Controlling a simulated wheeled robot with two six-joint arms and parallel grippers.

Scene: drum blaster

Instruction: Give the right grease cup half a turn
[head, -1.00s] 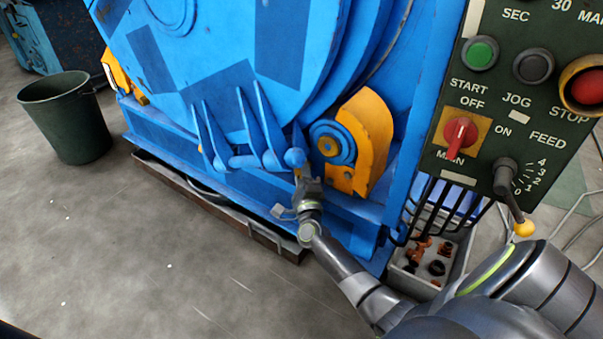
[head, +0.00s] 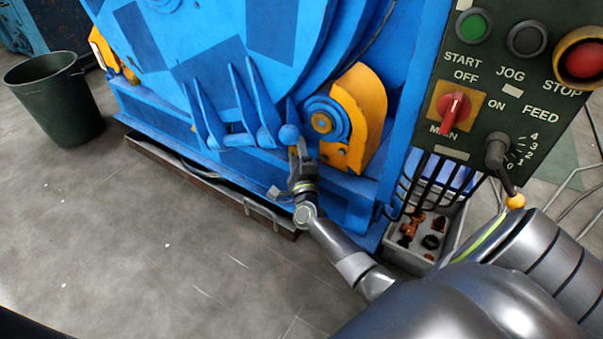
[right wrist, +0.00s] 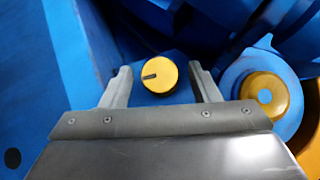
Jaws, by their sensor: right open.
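The right grease cup (right wrist: 159,75) is a round yellow cap with a dark line from its middle toward the left. In the right wrist view it lies between the fingers of my right gripper (right wrist: 160,84), with a gap on each side. My left gripper does not show.
A yellow bracket (head: 366,105) with a blue-ringed hub (head: 322,122) is close right of my right gripper. A control panel (head: 478,100) stands further right, above a grey bin of parts (head: 403,262). A dark green bucket (head: 50,100) stands left. The floor in front is clear.

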